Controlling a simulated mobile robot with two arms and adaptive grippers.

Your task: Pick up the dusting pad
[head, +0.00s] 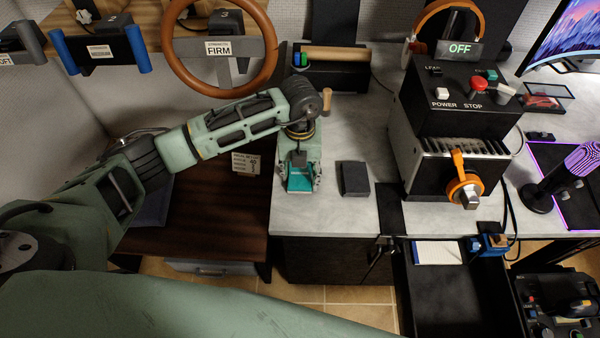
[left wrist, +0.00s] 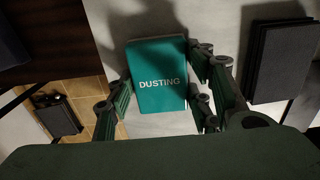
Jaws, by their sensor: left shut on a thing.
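The dusting pad (head: 299,181) is a teal block at the front left of the grey desktop. In the left wrist view the pad (left wrist: 160,76) shows its white word DUSTING. My left gripper (head: 301,177) points down over it from above. In the left wrist view the fingers of my left gripper (left wrist: 160,105) stand on both sides of the pad, shut on it. Whether the pad is clear of the desktop cannot be told. My right gripper is not in view.
A dark grey block (head: 355,178) lies on the desktop just right of the pad. A black control box (head: 456,110) with an orange-handled knob stands farther right. A dark wooden table (head: 215,215) is at the left. An open drawer (head: 440,295) juts out at the front right.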

